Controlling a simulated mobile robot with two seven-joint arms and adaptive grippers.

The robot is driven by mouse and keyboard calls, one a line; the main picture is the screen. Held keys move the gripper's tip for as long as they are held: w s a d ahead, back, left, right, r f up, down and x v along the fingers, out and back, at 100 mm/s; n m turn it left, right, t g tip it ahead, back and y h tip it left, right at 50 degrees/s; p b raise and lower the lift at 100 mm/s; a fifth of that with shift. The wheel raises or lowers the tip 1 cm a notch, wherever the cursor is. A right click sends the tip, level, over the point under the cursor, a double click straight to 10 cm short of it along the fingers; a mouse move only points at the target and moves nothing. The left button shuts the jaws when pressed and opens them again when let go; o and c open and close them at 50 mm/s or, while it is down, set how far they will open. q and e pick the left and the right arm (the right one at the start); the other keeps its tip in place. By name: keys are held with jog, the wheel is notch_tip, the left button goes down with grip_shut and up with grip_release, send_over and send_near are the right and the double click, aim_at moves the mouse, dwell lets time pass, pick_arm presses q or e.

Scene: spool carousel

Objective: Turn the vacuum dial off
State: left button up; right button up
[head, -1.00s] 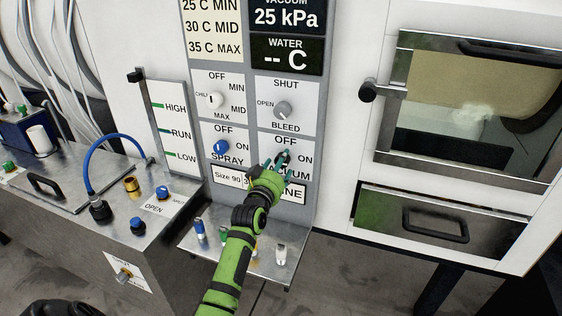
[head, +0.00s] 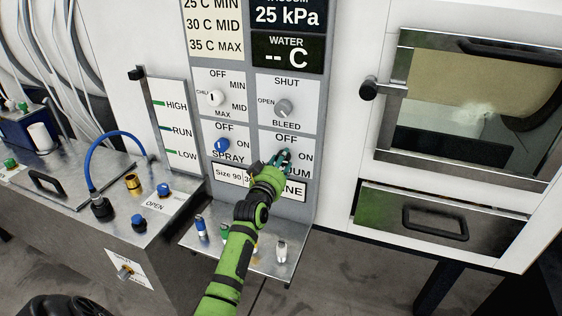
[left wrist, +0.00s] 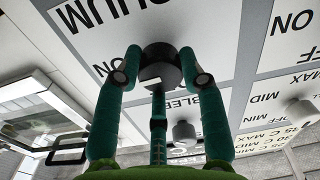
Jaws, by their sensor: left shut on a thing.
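The vacuum dial is a dark round knob (left wrist: 160,66) with a light mark, on the white plate lettered OFF, ON and VACUUM (head: 304,146). My left gripper (head: 283,158) reaches it from the front. In the left wrist view its teal fingers (left wrist: 160,80) are closed around the knob, one on each side and a third below. In the head view the fingers hide most of the knob, so I cannot tell there where it points. The display above the dials (head: 287,17) reads 25 kPa. My right gripper is not in view.
The blue spray dial (head: 222,145) sits close to the left, and the grey bleed dial (head: 284,108) just above. A metal shelf with several small fittings (head: 200,246) juts out below. A glazed door (head: 470,95) is at right.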

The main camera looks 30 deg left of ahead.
pick_arm(q)
jog(key=shift+a+r+n+p, duration=0.1)
jog(key=shift+n+p, duration=0.95)
jog(key=shift+n, duration=3.2)
jog(key=shift+a+r+n+p, duration=0.1)
jog(key=shift+n+p, duration=0.9)
jog(key=shift+n, duration=3.25)
jog(key=o, duration=1.1)
jog(key=shift+f, duration=0.15)
jog(key=shift+o, duration=0.2)
